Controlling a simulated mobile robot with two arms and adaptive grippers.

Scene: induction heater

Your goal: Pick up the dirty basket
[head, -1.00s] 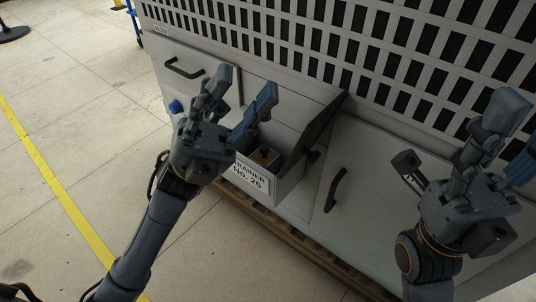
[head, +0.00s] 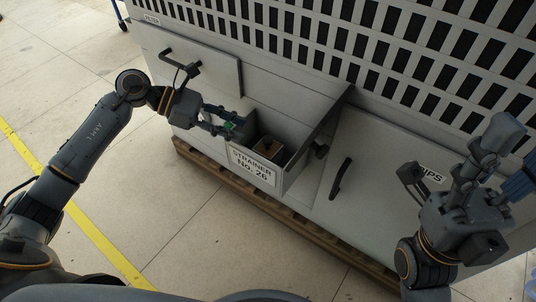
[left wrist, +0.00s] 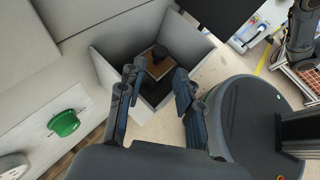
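The dirty basket, seen as a brownish square piece with a dark knob on top (head: 268,147), sits inside the open drawer labelled STRAINER NO. 26 (head: 252,166). In the left wrist view the basket (left wrist: 158,65) lies ahead, between and beyond my fingertips, with the drawer walls (left wrist: 190,45) around it. My left gripper (head: 238,124) is at the drawer's left side, its fingers pointing right toward the basket. It is open and empty in the left wrist view (left wrist: 160,82), apart from the basket. My right gripper (head: 450,155) is open and empty at the right, far from the drawer.
The grey cabinet front has a FILTER panel with a handle (head: 181,63) above left and a CHIPS door with a handle (head: 341,179) at right. A green knob (left wrist: 64,123) sits on the cabinet beside the drawer. The floor at left is clear.

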